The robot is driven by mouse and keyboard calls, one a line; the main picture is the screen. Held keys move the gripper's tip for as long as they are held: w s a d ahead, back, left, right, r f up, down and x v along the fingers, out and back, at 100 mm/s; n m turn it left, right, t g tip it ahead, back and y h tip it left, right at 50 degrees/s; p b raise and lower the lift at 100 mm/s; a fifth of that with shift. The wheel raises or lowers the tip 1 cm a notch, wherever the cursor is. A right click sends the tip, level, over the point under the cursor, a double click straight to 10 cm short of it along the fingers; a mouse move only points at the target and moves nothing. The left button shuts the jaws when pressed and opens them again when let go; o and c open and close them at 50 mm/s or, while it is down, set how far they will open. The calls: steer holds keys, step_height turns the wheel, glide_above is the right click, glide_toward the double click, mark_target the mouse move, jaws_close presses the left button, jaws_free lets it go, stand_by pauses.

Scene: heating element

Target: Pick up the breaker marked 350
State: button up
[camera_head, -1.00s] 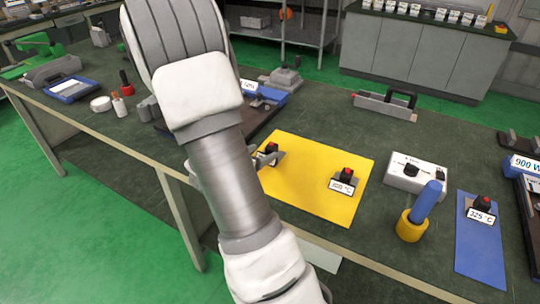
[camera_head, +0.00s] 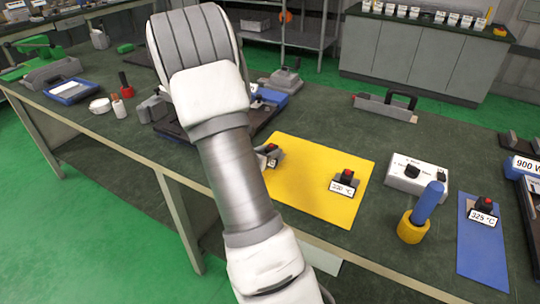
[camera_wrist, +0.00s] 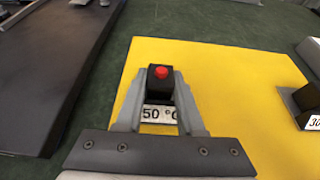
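In the wrist view, a black breaker (camera_wrist: 160,83) with a red button stands at the mat's left side. Its white label (camera_wrist: 160,114) reads "50 °C"; my gripper hides the label's ends, so its first digit is not seen. My gripper (camera_wrist: 161,92) has one finger on each side of this breaker, very near or touching; I cannot tell if it grips. In the head view my arm partly hides this breaker. Another breaker (camera_head: 345,178), label apparently "300 °C", stands on the yellow mat's right side. A breaker (camera_head: 484,210) marked "325 °C" stands on the blue mat.
The yellow mat (camera_head: 310,200) lies on a dark green workbench. Right of it are a white box with a knob (camera_head: 418,177) and a blue-handled tool in a yellow holder (camera_head: 420,215). The blue mat (camera_head: 480,262) lies farther right. A dark tray (camera_wrist: 50,70) borders the mat's left.

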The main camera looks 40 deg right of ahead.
jaws_close()
